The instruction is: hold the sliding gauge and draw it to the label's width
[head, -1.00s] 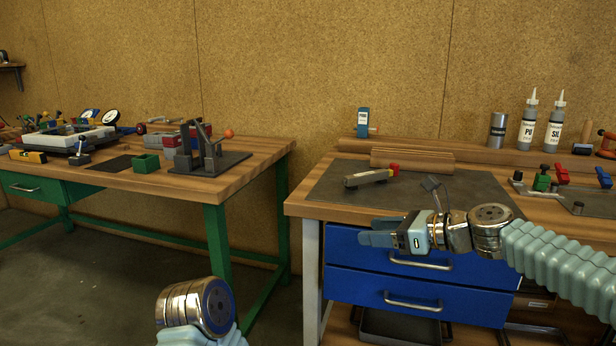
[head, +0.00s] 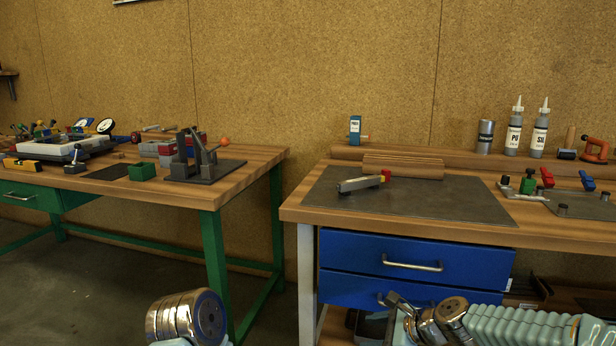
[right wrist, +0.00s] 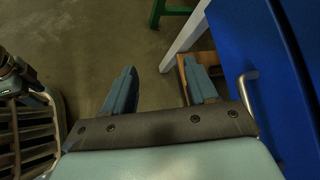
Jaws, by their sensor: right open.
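A grey bar-shaped tool with a red and yellow end (head: 360,184) lies on the dark mat (head: 450,200) of the right bench. It may be the sliding gauge; I cannot read its markings. A small blue box with a white label (head: 355,130) stands behind it at the back ledge. My right gripper is open and empty in the right wrist view (right wrist: 158,78), its two blue fingers apart over the floor beside the blue drawers. In the head view it is low at the bottom edge, mostly hidden, well below the bench top. My left gripper is out of view.
Blue drawers with metal handles (head: 412,265) front the right bench. Bottles (head: 513,130) and clamps stand at the right. The green-legged left bench (head: 215,250) holds several tools. Floor shows between the benches.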

